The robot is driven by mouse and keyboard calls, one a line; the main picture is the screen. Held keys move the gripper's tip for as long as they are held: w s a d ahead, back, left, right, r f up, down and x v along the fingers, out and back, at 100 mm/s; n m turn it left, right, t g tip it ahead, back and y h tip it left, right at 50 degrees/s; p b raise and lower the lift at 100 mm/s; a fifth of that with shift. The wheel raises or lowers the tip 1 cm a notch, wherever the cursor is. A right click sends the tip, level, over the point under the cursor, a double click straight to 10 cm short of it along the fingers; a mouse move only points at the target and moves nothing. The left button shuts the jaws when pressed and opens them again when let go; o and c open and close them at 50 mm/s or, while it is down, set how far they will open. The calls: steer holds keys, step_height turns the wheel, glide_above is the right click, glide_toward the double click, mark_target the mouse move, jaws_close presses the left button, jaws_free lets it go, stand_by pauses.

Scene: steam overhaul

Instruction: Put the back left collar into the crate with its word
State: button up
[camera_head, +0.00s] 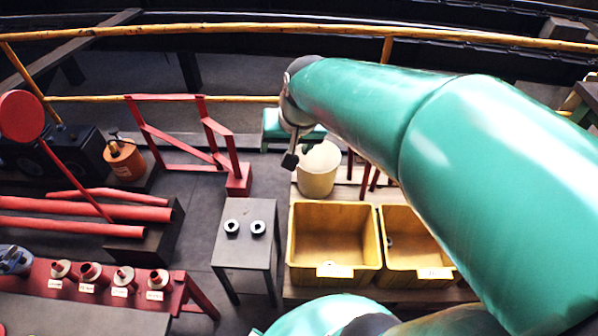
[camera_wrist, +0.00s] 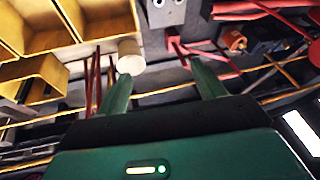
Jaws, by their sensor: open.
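Two small dark collars with pale rims, a left one (camera_head: 231,227) and a right one (camera_head: 258,227), sit side by side on a small grey table (camera_head: 246,254). On the red bench (camera_head: 185,290) at lower left, several flanged pieces (camera_head: 91,271) stand behind white labels. Two yellow crates, left (camera_head: 291,262) and right (camera_head: 449,262), carry white labels too small to read. My gripper (camera_head: 290,158) is above and behind the small table, apart from the collars. In the wrist view my gripper (camera_wrist: 163,86) is open with nothing between its fingers.
A cream bucket (camera_head: 318,170) stands behind the left crate. A red frame (camera_head: 185,135), an orange can (camera_head: 124,160) and red pipes (camera_head: 90,210) are at left. Yellow railings (camera_head: 200,98) cross the back. Grey floor lies open around the small table.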

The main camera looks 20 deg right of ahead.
steer(key=s+a+r+n+t, duration=0.1)
steer(key=s+r+n, duration=0.2)
steer(key=s, duration=0.9)
steer(key=shift+s+a+h, duration=0.25)
steer(key=shift+a+h, duration=0.15)
steer(key=shift+r, duration=0.1)
